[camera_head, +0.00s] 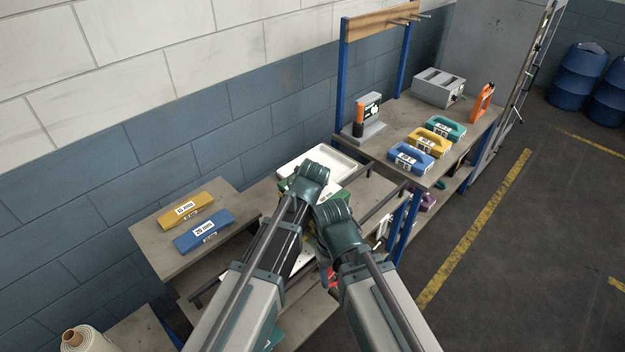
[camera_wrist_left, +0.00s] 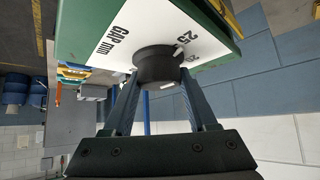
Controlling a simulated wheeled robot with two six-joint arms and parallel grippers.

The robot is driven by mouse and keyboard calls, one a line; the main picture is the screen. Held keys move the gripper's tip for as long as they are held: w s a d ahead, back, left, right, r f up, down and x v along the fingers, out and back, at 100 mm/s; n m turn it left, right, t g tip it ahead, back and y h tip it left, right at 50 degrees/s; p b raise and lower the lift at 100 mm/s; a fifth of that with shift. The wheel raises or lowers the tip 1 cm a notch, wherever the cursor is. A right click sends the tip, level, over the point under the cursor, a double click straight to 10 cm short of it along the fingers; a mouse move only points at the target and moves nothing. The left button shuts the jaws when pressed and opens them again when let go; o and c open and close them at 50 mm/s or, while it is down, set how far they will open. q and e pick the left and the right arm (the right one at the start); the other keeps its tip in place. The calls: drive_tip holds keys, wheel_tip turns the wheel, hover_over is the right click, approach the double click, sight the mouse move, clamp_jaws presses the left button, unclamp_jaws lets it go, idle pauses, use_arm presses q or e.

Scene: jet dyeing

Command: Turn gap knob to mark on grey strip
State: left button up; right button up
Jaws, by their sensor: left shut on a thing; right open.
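In the left wrist view, the black round gap knob (camera_wrist_left: 158,66) sits on a white panel (camera_wrist_left: 112,30) printed "GAP /mm" and "25", on a green box (camera_wrist_left: 232,52). My left gripper (camera_wrist_left: 160,84) has one finger on each side of the knob and is shut on it. Short white marks show at the knob's edge; I cannot tell which one is the pointer. No grey strip can be made out. In the head view, my own arms hide most of the green box (camera_head: 333,197) and the knob. My right gripper (camera_head: 318,242) is open and mostly hidden behind its wrist.
A white tray (camera_head: 344,163) lies behind the arms. A side table (camera_head: 160,244) at left holds a yellow block (camera_head: 187,210) and a blue block (camera_head: 203,232). The right bench (camera_head: 390,147) holds blue, yellow and teal handled blocks. The floor at right is clear.

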use_arm(q)
drive_tip(key=shift+c, duration=0.9)
drive_tip(key=shift+a+m+h, duration=0.1)
drive_tip(key=shift+m+h, duration=0.2)
drive_tip(key=shift+m, duration=0.1)
drive_tip(key=m+g+h, duration=0.1)
drive_tip(key=m+h, duration=0.2)
drive_tip(key=m, duration=0.1)
drive_tip(key=shift+w+m+h, duration=0.1)
drive_tip(key=shift+m+h, duration=0.2)
drive_tip(key=shift+m, duration=0.1)
drive_tip(key=m+g+h, duration=0.2)
drive_tip(key=m, duration=0.2)
drive_tip(key=shift+m+g+h, duration=0.5)
drive_tip(key=shift+m+h, duration=0.2)
drive_tip(key=shift+m, duration=0.5)
